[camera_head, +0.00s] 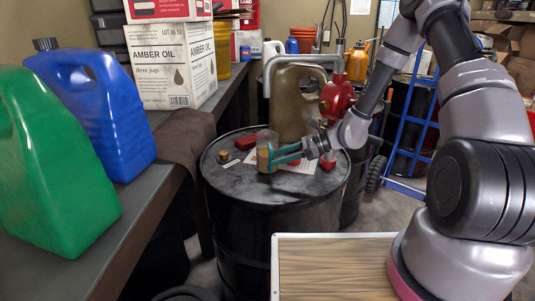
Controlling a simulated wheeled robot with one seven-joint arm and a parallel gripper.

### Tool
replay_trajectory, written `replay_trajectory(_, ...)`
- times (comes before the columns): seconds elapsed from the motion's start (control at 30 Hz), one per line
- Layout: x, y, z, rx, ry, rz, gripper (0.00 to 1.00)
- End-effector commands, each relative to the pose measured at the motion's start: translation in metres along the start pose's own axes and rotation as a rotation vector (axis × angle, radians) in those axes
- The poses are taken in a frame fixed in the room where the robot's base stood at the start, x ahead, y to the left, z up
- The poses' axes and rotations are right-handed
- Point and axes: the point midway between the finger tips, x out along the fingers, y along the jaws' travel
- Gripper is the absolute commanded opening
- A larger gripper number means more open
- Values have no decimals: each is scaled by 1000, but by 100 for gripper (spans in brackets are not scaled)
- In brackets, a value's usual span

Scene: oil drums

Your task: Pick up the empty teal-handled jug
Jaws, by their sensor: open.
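A small clear jug (266,139) stands upright on top of the black drum (240,185), with a brownish-amber patch low on its left side. Teal prongs or a teal handle show at its right side, where my gripper (288,154) reaches in from the right, low over the drum top. My gripper is open. I cannot tell which teal parts belong to the jug and which to my fingers, nor whether they touch. The jug's lower right is partly hidden by them.
A large olive-brown jug (291,98) and a red pump (336,98) stand behind my gripper. Small red blocks (245,142) lie on the drum. Green (55,165) and blue (105,115) jugs and an Amber Oil box (165,65) stand on the left bench. A blue hand truck (412,135) is at right.

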Motion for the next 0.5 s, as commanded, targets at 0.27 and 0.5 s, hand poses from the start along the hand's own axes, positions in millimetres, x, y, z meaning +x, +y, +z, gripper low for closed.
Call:
replay_trajectory(0.27,31,0,-1,0,-1,1,56)
replay_trajectory(0.5,31,0,-1,0,0,0,48)
